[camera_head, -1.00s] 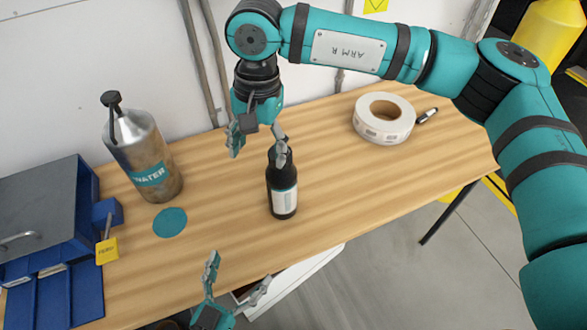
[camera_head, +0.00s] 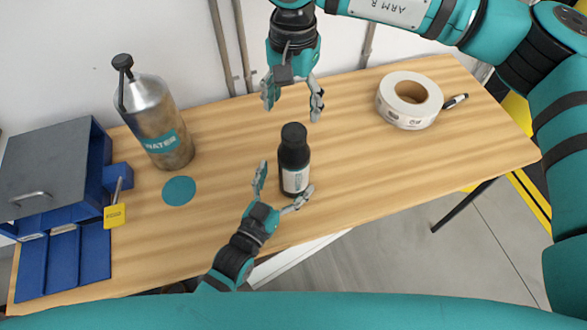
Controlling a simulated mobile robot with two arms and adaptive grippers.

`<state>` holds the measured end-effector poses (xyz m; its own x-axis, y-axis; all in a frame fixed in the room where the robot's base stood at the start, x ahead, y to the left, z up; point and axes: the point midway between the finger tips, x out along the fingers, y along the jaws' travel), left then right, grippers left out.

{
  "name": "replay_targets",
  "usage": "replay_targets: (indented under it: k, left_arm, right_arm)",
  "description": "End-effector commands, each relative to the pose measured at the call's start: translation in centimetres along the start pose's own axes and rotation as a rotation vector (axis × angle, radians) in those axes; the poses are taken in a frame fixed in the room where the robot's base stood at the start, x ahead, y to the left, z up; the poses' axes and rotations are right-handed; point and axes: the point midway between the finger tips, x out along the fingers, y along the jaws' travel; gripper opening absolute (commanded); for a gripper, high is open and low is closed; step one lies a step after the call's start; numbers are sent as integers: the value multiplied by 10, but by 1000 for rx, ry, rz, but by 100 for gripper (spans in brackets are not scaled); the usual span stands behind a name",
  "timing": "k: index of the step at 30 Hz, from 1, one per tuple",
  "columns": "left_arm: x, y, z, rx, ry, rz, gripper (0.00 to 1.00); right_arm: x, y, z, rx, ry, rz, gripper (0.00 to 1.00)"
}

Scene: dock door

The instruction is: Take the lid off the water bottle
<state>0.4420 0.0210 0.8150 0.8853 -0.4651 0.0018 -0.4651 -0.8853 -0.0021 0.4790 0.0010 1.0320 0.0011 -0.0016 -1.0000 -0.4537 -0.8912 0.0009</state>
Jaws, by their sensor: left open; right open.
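The water bottle (camera_head: 158,122) is a metal bottle with a teal WATER label and a black lid (camera_head: 123,65) on top. It stands upright on the table at the left, lid on. A smaller black bottle (camera_head: 294,152) with a black cap and a pale label stands mid-table. My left gripper (camera_head: 284,187) is open, with its fingers around or in front of the black bottle's lower part; I cannot tell if they touch it. My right gripper (camera_head: 291,104) is open and empty, pointing down above the black bottle's cap. Neither gripper is near the water bottle.
A teal disc (camera_head: 179,190) lies in front of the water bottle. A blue box (camera_head: 60,180) with a grey lid and a yellow padlock (camera_head: 115,215) stands at the left. A tape roll (camera_head: 409,100) and a marker (camera_head: 455,101) lie at the right. The table's (camera_head: 400,185) right front is clear.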

Motion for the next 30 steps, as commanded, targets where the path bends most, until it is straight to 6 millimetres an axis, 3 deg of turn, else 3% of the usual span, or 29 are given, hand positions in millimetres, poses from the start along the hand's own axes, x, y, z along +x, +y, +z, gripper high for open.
replay_targets:
  k: [7, 19, 30]
  left_arm:
    - [32, 0, 0, 0, 0, 1, 95]
    - [39, 1, 0, -1, 0, 1, 95]
    - [39, 0, 0, 0, 0, 1, 48]
  right_arm:
    - [0, 0, 0, 0, 0, 0, 67]
    - [0, 0, 0, 0, 0, 0, 67]
    - [0, 0, 0, 0, 0, 0, 67]
